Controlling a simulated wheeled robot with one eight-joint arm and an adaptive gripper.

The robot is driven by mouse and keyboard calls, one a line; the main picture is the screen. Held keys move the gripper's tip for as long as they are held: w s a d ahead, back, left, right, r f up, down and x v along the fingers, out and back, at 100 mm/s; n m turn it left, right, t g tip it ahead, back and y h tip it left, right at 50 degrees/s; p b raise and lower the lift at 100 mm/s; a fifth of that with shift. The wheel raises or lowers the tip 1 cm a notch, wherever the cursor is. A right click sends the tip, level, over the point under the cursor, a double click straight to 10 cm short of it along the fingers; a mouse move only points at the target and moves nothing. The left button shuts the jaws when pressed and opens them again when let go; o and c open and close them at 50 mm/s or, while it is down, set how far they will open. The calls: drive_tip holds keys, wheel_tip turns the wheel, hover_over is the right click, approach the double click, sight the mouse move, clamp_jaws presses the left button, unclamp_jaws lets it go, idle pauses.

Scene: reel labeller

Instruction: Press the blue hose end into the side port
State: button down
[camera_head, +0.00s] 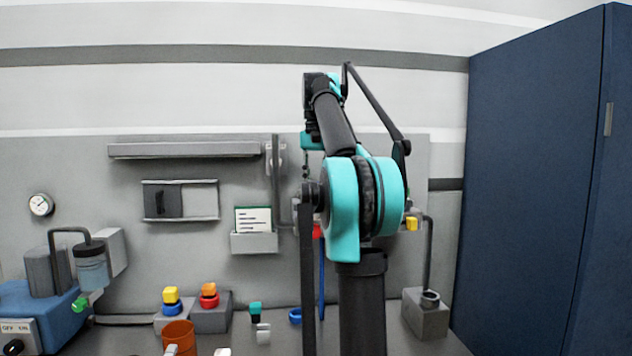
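My arm fills the middle of the view and hides part of the wall panel. My gripper (306,164) hangs below the wrist near the panel, small and mostly hidden by my arm; I cannot see whether it is open or holds anything. A narrow blue strip (322,280), which may be the blue hose, runs upright just left of my arm's lower link, below a red piece (318,231). Its ends are not clear. A small blue ring (295,315) is left of it. I cannot tell which part is the side port.
A grey block (425,319) with a black pipe stands at the right, before a dark blue cabinet (535,180). At the left are a jar (92,270) and a blue machine (45,302). Coloured caps on blocks (211,318) and an orange cup (180,335) stand lower left.

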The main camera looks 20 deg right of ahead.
drive_tip(key=shift+f, duration=0.3)
drive_tip(key=shift+f, duration=0.45)
idle(1.7)
drive_tip(key=c, duration=1)
unclamp_jaws()
drive_tip(key=shift+c, duration=0.2)
drive_tip(key=shift+r, duration=3.75)
